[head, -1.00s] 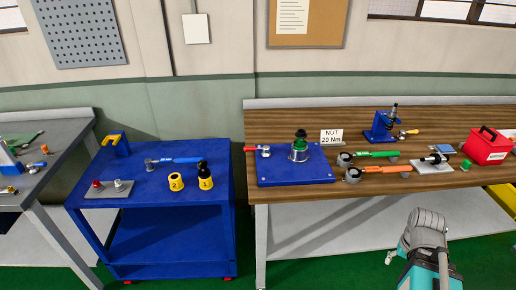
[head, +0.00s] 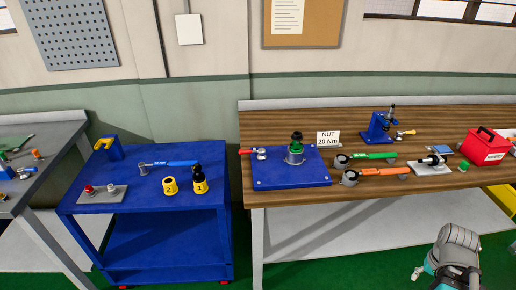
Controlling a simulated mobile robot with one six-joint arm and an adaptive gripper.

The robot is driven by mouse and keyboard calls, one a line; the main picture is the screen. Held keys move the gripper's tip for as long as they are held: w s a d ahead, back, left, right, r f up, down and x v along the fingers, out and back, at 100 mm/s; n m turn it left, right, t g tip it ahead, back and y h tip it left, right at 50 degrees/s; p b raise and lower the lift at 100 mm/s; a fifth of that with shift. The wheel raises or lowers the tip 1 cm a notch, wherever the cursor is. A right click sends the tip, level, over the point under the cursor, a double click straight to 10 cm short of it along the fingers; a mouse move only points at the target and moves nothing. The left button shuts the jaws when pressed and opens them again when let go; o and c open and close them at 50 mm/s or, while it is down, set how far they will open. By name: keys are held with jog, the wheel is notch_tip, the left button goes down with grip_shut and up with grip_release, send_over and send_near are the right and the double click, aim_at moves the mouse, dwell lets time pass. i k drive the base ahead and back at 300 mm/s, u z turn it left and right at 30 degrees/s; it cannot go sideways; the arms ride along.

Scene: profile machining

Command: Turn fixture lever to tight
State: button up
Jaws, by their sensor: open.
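A blue fixture plate (head: 270,176) lies on the left end of the wooden bench. A lever with a red handle (head: 246,152) and a metal pivot (head: 261,154) sits at the plate's back left corner, its handle pointing left past the plate's edge. A metal holder with a dark and green part (head: 296,146) stands upright near the plate's back middle. My gripper is not in view. Only a grey and teal piece of my arm shows at the bottom right, well apart from the lever.
Right of the plate lie green (head: 372,156) and orange (head: 382,172) wrenches, with a "NUT 20 Nm" sign (head: 328,139) behind. A blue press (head: 380,126) and red box (head: 488,146) stand farther right. A blue cart (head: 130,190) holds tools at left.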

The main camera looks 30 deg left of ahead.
aim_at(261, 156)
jog(key=z, duration=1.05)
jog(key=k, duration=1)
jog(key=u, duration=0.8)
jog(key=i, duration=0.1)
jog(key=u, duration=0.55)
